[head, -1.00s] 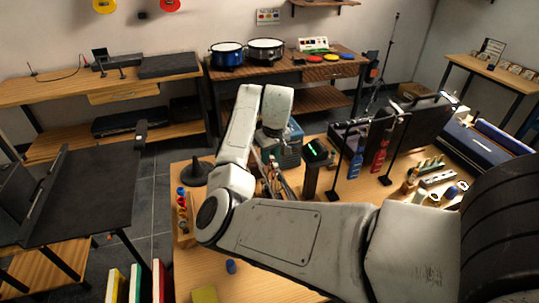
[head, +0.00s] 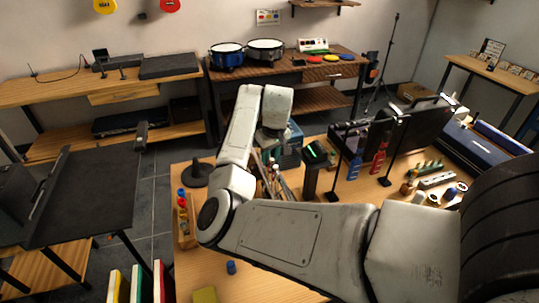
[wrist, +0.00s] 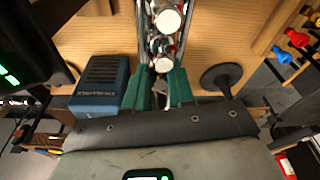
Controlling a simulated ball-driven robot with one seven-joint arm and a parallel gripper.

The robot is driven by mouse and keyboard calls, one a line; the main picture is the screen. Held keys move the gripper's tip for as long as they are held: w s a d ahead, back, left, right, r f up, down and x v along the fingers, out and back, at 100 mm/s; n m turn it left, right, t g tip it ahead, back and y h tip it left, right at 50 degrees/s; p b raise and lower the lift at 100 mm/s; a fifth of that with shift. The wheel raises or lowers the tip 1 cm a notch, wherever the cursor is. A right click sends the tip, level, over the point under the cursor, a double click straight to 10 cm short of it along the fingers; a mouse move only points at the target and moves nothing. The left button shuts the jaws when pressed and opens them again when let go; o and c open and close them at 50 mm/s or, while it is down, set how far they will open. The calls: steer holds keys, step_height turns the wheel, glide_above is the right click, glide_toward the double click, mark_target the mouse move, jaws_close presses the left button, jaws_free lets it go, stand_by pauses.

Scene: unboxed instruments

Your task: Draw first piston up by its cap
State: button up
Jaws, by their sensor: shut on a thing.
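The brass instrument (head: 276,185) stands on the wooden table, partly hidden by my arm in the head view. In the wrist view its shiny tubes and piston group (wrist: 161,45) run up the middle, with several round white caps in a row. My gripper (wrist: 161,88) has two green fingers close on either side of the cap nearest to me (wrist: 163,65). They are shut on that piston, whose stem is mostly hidden between them. How high it sits cannot be told.
A teal box (wrist: 101,80) stands close left of my gripper, and a dark round-based stand (wrist: 221,76) is at right. A black post with a green display (head: 314,160) is beside the instrument. Red and blue bottles (head: 379,157) stand further right.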

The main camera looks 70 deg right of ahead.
steer(key=shift+r+p, duration=1.25)
steer(key=shift+p, duration=0.1)
steer(key=o, duration=0.7)
steer(key=shift+f, duration=0.1)
step_height(320, 180, up, 5)
steer(key=p, duration=0.4)
steer(key=shift+f, duration=0.2)
steer(key=shift+r, duration=1.25)
steer(key=shift+s+f, duration=0.1)
